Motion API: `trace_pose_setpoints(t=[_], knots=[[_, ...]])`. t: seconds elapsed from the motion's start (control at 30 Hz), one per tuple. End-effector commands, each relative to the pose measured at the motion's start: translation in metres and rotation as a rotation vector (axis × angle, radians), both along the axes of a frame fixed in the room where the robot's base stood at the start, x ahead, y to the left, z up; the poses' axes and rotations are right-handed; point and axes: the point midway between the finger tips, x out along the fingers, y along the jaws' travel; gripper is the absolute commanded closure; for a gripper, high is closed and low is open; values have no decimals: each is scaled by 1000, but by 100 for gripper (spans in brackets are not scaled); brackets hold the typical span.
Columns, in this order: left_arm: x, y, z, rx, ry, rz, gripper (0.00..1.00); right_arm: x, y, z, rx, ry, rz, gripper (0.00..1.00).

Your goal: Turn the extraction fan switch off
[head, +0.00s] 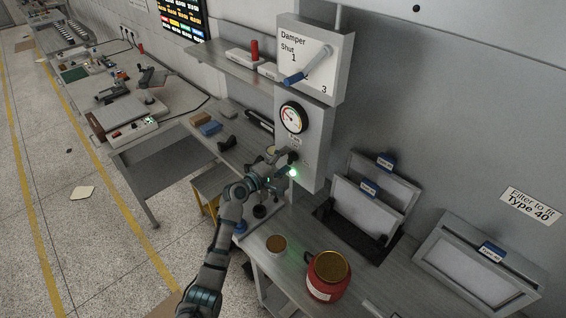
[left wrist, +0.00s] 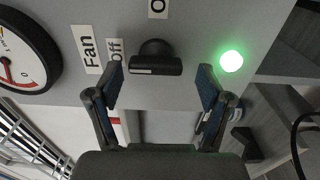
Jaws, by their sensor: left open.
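The fan switch is a black knob (left wrist: 155,58) with a white line on its bar, on a grey panel. In the left wrist view, a label reading "Fan" (left wrist: 88,48) and one reading "Off" (left wrist: 115,50) are left of it. Another label, cut off at the top edge, starts with "O". A lit green lamp (left wrist: 231,61) is right of the knob. My left gripper (left wrist: 160,85) is open, its fingers apart below the knob on either side; I cannot tell whether they touch it. In the head view my left gripper (head: 284,166) is at the panel and hides the knob. My right gripper is out of view.
A round gauge (head: 293,117) and a damper box with a blue-handled lever (head: 306,66) are above the switch. Framed filters (head: 365,207) stand to the right.

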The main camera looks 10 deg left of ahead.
Motion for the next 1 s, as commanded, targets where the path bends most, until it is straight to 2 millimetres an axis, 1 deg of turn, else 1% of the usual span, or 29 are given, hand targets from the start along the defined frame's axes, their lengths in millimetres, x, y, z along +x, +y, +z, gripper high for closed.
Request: trace_pose_setpoints(t=[0.07, 0.17, 0.4, 0.5, 0.6, 0.77, 1.0], knots=[[-3, 3, 0, 0, -1, 1, 21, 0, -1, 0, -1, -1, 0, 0], [-14, 10, 0, 2, -2, 1, 21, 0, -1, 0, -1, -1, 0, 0], [-59, 41, -2, 2, 0, 2, 21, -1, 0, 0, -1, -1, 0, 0], [-76, 52, -2, 2, 3, 2, 21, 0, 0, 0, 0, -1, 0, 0], [-88, 61, -2, 2, 3, 1, 21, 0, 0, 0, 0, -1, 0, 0], [-98, 68, -3, 0, 4, 1, 21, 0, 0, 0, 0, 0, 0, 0], [-99, 69, -2, 0, 4, 1, 21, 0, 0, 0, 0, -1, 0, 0]])
